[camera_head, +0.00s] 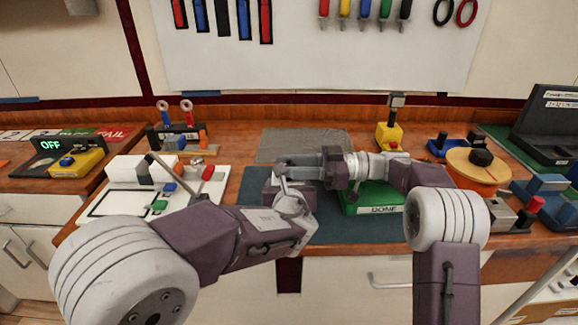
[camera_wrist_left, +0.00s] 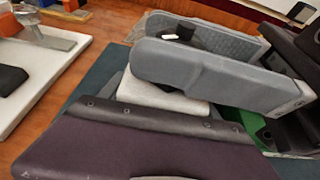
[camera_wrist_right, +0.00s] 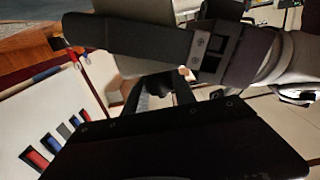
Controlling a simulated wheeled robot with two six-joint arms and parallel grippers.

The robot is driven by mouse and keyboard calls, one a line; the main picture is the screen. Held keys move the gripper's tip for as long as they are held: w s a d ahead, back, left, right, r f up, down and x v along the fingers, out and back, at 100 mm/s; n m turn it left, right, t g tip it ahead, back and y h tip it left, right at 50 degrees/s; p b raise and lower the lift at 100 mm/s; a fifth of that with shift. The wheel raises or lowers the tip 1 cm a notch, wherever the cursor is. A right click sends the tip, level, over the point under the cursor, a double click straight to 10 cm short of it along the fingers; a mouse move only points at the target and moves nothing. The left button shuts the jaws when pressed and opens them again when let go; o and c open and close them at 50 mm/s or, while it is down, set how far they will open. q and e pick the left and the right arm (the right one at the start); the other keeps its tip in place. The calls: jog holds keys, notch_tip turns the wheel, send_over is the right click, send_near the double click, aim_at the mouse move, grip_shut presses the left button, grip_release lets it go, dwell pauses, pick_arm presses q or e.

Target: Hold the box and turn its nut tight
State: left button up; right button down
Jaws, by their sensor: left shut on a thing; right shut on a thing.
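My left gripper (camera_head: 298,168) and right gripper (camera_head: 326,166) meet above the dark teal mat (camera_head: 340,232). A small black piece (camera_wrist_left: 180,34) shows at the fingers. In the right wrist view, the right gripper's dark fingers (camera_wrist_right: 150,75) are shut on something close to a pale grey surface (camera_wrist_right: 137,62). The nut is hidden by the grippers, so its seating and turn cannot be told.
A green tray marked DONE (camera_head: 378,210) lies right of the grippers, partly under my right arm. A white board with switches (camera_head: 120,206) is at left. A yellow-based lever (camera_head: 391,133) stands behind. An orange round stand (camera_head: 478,178) is at right.

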jog(key=m+t, duration=0.2)
jog(key=t, duration=0.1)
jog(key=shift+r, duration=0.15)
jog(key=shift+m+t+h, duration=0.3)
jog(key=shift+m+t, duration=0.2)
jog(key=shift+t, duration=0.3)
jog(key=c, duration=1)
grip_release()
jog(key=v, duration=1.2)
jog(key=shift+d, duration=0.1)
